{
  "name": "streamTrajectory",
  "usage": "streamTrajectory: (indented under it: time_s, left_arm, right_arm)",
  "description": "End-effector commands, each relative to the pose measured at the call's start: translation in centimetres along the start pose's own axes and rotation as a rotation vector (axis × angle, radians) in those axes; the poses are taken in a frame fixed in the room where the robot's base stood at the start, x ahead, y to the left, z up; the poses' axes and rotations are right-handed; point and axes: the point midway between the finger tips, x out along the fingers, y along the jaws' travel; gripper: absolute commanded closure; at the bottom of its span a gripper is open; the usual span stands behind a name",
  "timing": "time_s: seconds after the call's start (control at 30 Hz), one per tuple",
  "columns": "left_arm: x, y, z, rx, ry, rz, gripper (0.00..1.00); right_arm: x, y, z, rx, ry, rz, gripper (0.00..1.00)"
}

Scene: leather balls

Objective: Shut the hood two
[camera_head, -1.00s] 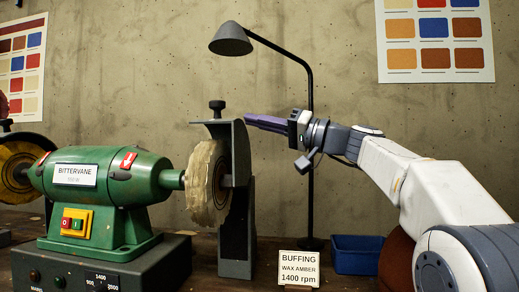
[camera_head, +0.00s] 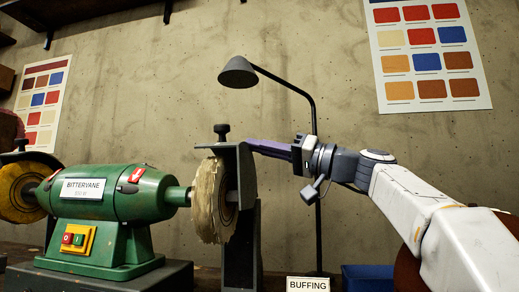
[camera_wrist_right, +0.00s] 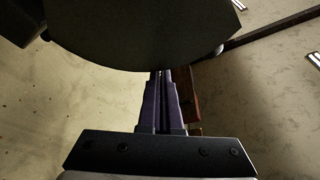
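The dark grey hood (camera_head: 245,170) stands over the right-hand buffing wheel (camera_head: 210,200), with a black knob (camera_head: 221,132) on top. The wheel's near left face is bare. My right gripper (camera_head: 250,143) reaches in from the right, its purple fingers level with the hood's upper right side. In the wrist view the fingers (camera_wrist_right: 160,80) lie close together with only a thin gap, nothing visible between them. A large dark curved plate, seemingly the hood (camera_wrist_right: 140,35), covers the view ahead of their tips. Whether they touch it I cannot tell. My left gripper is not in view.
The green grinder (camera_head: 110,205) carries an orange-yellow wheel (camera_head: 20,190) at its left end. A lamp (camera_head: 238,73) on a thin black pole stands behind my right gripper. A BUFFING sign (camera_head: 307,284) and a blue bin (camera_head: 368,277) are at the lower right.

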Motion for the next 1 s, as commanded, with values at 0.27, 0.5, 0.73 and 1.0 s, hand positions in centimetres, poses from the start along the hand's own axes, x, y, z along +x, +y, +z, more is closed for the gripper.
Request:
streamTrajectory:
  time_s: [0.27, 0.5, 0.73, 1.0]
  left_arm:
    - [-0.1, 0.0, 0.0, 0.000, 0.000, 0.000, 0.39]
    - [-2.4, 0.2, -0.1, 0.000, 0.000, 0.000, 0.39]
    - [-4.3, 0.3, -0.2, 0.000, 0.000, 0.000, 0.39]
    - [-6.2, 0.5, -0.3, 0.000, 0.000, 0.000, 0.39]
  right_arm:
    - [0.0, -0.1, 0.1, 0.000, -0.005, -0.001, 1.00]
    - [0.8, -1.8, -2.2, -0.003, -0.003, -0.001, 1.00]
    - [-1.3, -4.4, -5.2, -0.005, 0.003, 0.004, 1.00]
    - [-5.7, -7.7, -8.4, -0.004, 0.002, 0.004, 1.00]
